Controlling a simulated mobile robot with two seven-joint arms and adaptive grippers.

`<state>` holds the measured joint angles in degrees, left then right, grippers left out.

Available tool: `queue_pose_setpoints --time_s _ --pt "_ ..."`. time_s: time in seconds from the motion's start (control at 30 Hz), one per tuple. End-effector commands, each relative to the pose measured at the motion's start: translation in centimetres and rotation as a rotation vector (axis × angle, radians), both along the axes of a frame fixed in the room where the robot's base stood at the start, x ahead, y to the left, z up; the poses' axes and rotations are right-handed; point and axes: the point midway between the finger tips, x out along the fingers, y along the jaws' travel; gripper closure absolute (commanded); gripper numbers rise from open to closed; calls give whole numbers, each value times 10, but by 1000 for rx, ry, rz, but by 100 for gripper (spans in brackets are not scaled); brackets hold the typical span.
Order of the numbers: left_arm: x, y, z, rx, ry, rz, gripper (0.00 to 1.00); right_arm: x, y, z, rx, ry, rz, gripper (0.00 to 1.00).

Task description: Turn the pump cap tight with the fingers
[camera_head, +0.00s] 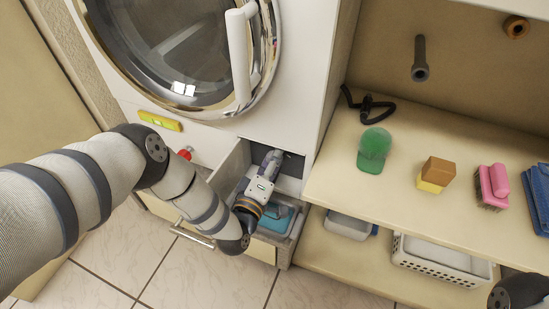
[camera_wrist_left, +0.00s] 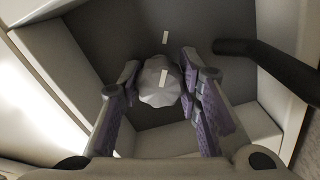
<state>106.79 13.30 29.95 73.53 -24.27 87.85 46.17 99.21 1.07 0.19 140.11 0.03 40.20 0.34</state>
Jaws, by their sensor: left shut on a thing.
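The pump cap (camera_wrist_left: 156,92) is a pale grey, faceted knob in the wrist view, set in a dark recess. A white mark on it lies roughly in line with a white mark (camera_wrist_left: 166,37) on the dark panel above. My left gripper (camera_wrist_left: 159,76) has its purple-padded fingers on either side of the cap, shut on it. In the head view, my left gripper (camera_head: 272,162) reaches into the opening under the washer, and the cap is hidden there. My right gripper is not in view; only a dark part of my right arm shows at the bottom right corner.
A dark pipe (camera_wrist_left: 265,60) runs right of the cap. A white basket (camera_head: 440,262) sits below.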

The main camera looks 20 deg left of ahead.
Motion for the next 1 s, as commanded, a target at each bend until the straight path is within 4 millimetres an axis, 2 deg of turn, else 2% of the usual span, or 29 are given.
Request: queue_pose_setpoints --time_s 0.47,0.5,0.57,0.87,1.0 --pt "-1 3 -1 12 1 6 97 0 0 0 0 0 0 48" --pt "-1 3 -1 12 1 6 60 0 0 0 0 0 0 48" --pt "-1 2 -1 11 0 4 48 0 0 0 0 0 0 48" --pt "-2 1 0 10 0 1 48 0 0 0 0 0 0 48" --pt "-25 2 -1 9 4 0 48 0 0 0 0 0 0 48"
